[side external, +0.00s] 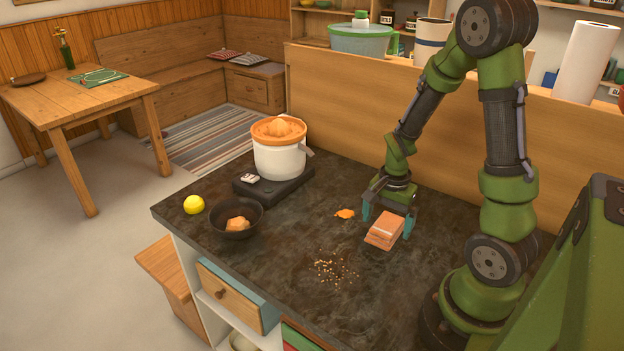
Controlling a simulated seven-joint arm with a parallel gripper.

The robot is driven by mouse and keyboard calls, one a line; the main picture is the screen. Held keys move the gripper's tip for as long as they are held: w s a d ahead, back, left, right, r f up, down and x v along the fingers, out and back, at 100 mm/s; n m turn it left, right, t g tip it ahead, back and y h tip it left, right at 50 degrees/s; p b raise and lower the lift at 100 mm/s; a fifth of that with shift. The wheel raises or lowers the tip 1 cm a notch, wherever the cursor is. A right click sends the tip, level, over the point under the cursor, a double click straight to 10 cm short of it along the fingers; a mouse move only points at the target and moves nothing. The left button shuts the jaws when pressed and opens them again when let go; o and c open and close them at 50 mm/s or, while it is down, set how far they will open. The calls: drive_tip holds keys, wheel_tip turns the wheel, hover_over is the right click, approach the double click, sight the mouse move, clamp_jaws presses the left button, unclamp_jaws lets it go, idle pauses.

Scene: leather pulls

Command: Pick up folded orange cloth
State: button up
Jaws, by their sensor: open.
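The folded orange cloth (384,230) lies on the dark stone countertop, right of the middle, as a small stacked block. My gripper (386,222) points down at the cloth. Its teal fingers are apart, one at the cloth's left and the other at its right. I cannot tell whether the fingers touch the cloth.
An orange spill (345,213) lies left of the cloth, and crumbs (334,269) lie in front. A dark bowl (236,220), a yellow ball-like item (194,204) and a white pot (279,160) on a black base stand further left. A wooden partition (340,110) rises behind.

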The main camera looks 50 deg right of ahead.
sight(387, 225)
drive_tip(key=shift+f, duration=0.8)
drive_tip(key=shift+c, duration=0.5)
drive_tip(key=c, duration=1)
drive_tip(key=shift+o, duration=0.2)
drive_tip(key=shift+r, duration=0.15)
wheel_tip(387, 225, up, 10)
